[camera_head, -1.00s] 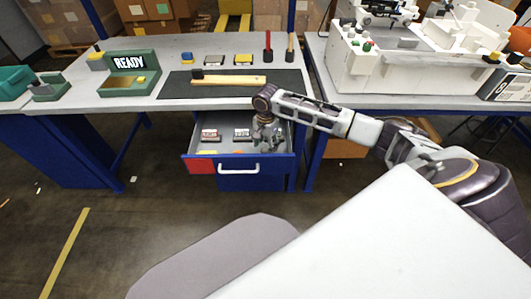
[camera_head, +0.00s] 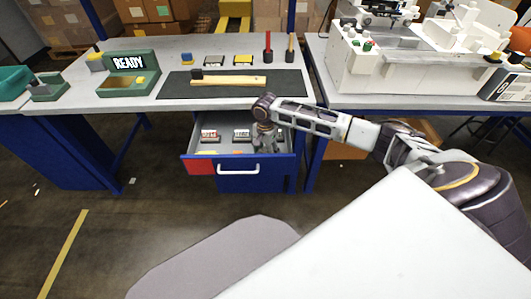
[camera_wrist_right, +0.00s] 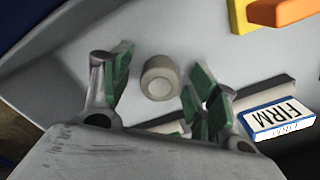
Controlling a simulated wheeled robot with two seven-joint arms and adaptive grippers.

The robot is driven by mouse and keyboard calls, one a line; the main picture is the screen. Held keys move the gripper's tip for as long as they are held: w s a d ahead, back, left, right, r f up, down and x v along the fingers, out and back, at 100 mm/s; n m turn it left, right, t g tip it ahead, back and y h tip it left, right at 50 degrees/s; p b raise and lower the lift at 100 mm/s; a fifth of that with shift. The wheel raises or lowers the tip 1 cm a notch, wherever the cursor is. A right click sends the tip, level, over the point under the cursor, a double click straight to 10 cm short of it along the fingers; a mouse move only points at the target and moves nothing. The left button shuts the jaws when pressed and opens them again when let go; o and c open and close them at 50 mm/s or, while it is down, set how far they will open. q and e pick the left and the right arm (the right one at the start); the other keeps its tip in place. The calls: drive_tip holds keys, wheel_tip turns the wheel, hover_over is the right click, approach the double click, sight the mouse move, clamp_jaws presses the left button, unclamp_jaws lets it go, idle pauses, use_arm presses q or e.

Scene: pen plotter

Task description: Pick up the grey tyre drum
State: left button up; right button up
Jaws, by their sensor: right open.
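The grey tyre drum (camera_wrist_right: 160,78) is a short, pale grey cylinder with a lighter round end. It lies in the open drawer (camera_head: 255,179) and shows between the spread green-padded fingers in the right wrist view. My right gripper (camera_head: 265,146) is inside the drawer near its right side, pointing down. It is open, and the wrist view shows its fingers (camera_wrist_right: 164,76) on both sides of the drum with gaps. In the head view the gripper hides the drum. My left gripper is out of view.
A block labelled FIRM (camera_wrist_right: 279,118) lies right of the gripper in the drawer, with orange (camera_wrist_right: 285,10) and yellow pieces farther off. Another labelled block (camera_head: 209,135) lies at the drawer's left.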

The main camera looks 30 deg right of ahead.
sight(265, 150)
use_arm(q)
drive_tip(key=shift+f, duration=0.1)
use_arm(e)
drive_tip(key=c, duration=1)
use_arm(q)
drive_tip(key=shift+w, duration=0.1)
use_arm(e)
drive_tip(key=shift+r, duration=0.2)
